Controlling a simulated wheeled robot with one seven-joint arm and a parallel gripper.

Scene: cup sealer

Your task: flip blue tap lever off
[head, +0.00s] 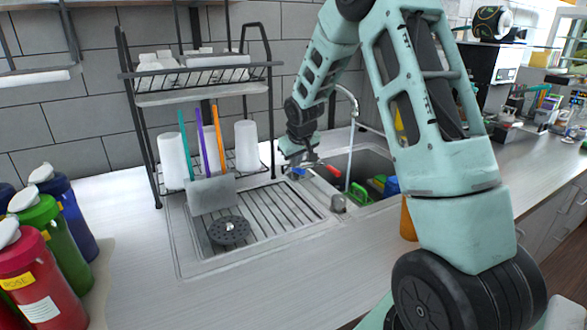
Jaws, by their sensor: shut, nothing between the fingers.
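The blue tap lever (299,172) shows as a small blue piece at the back left of the sink, partly hidden by my gripper. A red lever (333,171) is to its right. The tap (353,100) has a curved metal neck, and a pale vertical streak below it looks like running water. My gripper (296,163) is shut and empty, right by the blue lever. I cannot tell whether it touches the lever.
A drying rack (203,95) with cups and colored sticks stands close left of my gripper. The sink basin (372,163) holds green, yellow and blue items. Colored bottles (50,235) stand at the front left. The front counter (270,285) is clear.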

